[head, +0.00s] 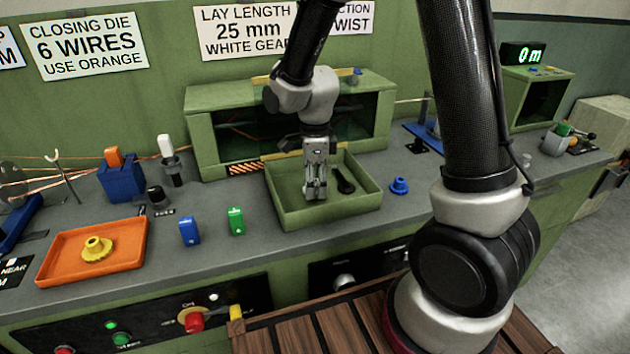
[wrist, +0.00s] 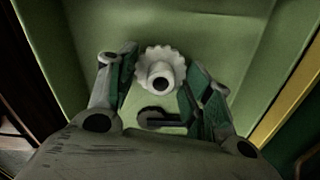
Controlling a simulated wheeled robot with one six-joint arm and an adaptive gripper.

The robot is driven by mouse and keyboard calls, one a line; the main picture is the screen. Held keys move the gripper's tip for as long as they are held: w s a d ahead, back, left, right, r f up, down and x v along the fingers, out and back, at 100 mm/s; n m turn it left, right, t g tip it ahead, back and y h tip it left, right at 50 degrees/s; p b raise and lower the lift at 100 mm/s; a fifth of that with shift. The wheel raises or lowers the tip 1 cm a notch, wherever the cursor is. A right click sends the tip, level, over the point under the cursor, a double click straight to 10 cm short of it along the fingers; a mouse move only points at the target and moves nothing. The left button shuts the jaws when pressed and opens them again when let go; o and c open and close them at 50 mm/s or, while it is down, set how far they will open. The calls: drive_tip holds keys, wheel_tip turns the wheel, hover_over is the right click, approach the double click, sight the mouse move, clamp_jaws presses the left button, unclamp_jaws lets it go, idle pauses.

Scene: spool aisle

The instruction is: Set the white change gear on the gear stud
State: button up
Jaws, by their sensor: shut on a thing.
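My gripper (head: 316,192) reaches down into the green tray (head: 290,219) in the middle of the bench. In the wrist view its fingers (wrist: 160,98) stand either side of the white change gear (wrist: 158,68), shut on it. The gear has a toothed rim and a round hub with a dark bore. In the head view the gear cannot be told apart from the pale fingers. A black tool (head: 343,180) with a rounded end lies in the tray beside the gripper and shows below the gear in the wrist view (wrist: 158,117). I cannot make out the gear stud.
A green housing (head: 205,140) with a dark opening stands behind the tray. Blue (head: 189,231) and green (head: 236,221) blocks stand to the left, with an orange tray (head: 65,270) holding a yellow flanged piece (head: 96,249). A blue knob-like piece (head: 399,187) sits right of the tray.

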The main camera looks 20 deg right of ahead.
drive_tip(key=shift+f, duration=0.35)
drive_tip(key=o, duration=0.7)
drive_tip(key=shift+o, duration=0.2)
wheel_tip(320, 180, up, 11)
idle(0.5)
idle(0.3)
